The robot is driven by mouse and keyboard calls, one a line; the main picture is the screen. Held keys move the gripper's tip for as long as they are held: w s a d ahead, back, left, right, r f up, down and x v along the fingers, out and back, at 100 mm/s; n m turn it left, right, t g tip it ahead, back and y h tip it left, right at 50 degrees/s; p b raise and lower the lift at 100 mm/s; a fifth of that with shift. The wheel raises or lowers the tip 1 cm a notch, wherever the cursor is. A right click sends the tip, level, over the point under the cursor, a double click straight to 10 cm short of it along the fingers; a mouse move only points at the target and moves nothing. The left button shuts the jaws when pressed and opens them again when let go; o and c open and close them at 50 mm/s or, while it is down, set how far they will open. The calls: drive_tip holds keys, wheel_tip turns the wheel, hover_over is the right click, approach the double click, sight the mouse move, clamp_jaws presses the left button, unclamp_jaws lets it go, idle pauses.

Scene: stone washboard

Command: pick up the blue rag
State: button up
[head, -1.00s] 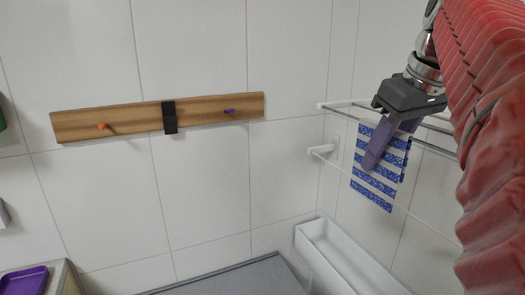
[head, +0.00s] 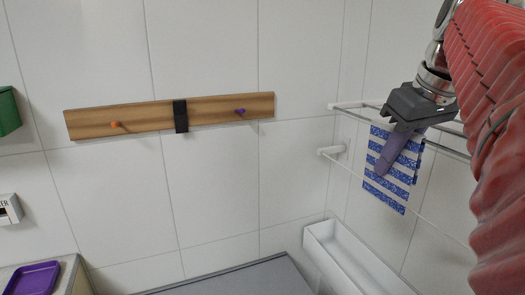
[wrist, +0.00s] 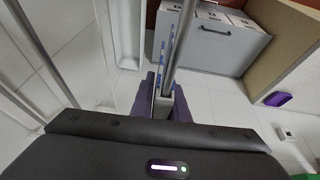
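The blue rag (head: 385,193), with blue and white stripes, hangs over a bar of the wall rack (head: 345,150) at the right of the head view. My gripper (head: 385,168) is dark grey with purple fingers and points down at the rag from above. One purple finger lies in front of the cloth; the other is mostly hidden in the head view. In the wrist view, the two purple fingertips (wrist: 163,103) stand apart on either side of the bar, and the rag's edge (wrist: 162,57) shows thin between them. Contact with the cloth is hard to tell.
A white trough (head: 350,258) stands below the rack. A wooden peg board (head: 220,110) with an orange and a purple peg is on the tiled wall. A purple tray (head: 35,278) sits at the lower left. The rack's bars run close beside my gripper.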

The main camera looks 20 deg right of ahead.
clamp_jaws()
drive_tip(key=shift+r, duration=0.1)
drive_tip(key=shift+a+r, duration=0.2)
drive_tip(key=shift+r, duration=2.8)
drive_tip(key=shift+a+r, duration=0.15)
drive_tip(key=shift+r, duration=2.8)
drive_tip(key=a, duration=1.4)
drive_tip(key=shift+s, duration=0.2)
drive_tip(key=shift+d, duration=0.1)
